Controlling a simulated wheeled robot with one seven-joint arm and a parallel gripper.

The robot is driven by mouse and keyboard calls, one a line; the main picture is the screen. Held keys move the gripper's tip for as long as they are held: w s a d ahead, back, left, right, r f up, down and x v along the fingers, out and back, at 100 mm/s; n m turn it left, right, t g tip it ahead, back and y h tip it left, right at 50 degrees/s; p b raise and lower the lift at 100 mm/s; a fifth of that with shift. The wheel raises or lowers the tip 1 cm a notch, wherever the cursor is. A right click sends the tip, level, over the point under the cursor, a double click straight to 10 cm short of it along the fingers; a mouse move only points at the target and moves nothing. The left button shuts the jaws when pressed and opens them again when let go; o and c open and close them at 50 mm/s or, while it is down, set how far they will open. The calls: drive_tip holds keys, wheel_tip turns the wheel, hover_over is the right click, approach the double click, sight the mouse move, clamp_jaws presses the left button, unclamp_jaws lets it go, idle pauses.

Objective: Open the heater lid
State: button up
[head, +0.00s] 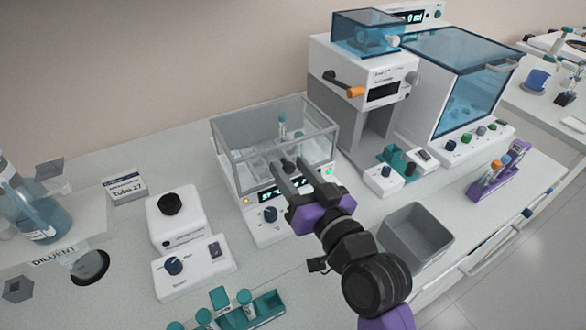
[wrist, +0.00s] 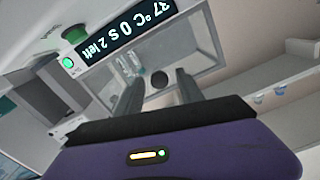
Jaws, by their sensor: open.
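The heater (head: 268,235) is a white unit with a dark display, and the wrist view shows its display (wrist: 125,35) reading "37 °C 0 s 2 left". Its clear, grey-framed lid (head: 240,130) looks closed over the block; a teal-capped tube (head: 282,122) shows through it. My gripper (head: 287,166) is at the front of the lid, above the display. In the wrist view its two fingers (wrist: 158,90) are apart, with a dark round knob (wrist: 159,79) showing between their tips. I cannot tell whether they touch it.
A grey bin (head: 416,232) stands right of my arm. A white knobbed device (head: 180,220) is on the left, and a teal tube rack (head: 262,309) is in front. A tall white machine (head: 340,60) stands behind right. Bare bench lies between the left device and the heater.

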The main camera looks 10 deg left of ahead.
clamp_jaws()
idle(1.4)
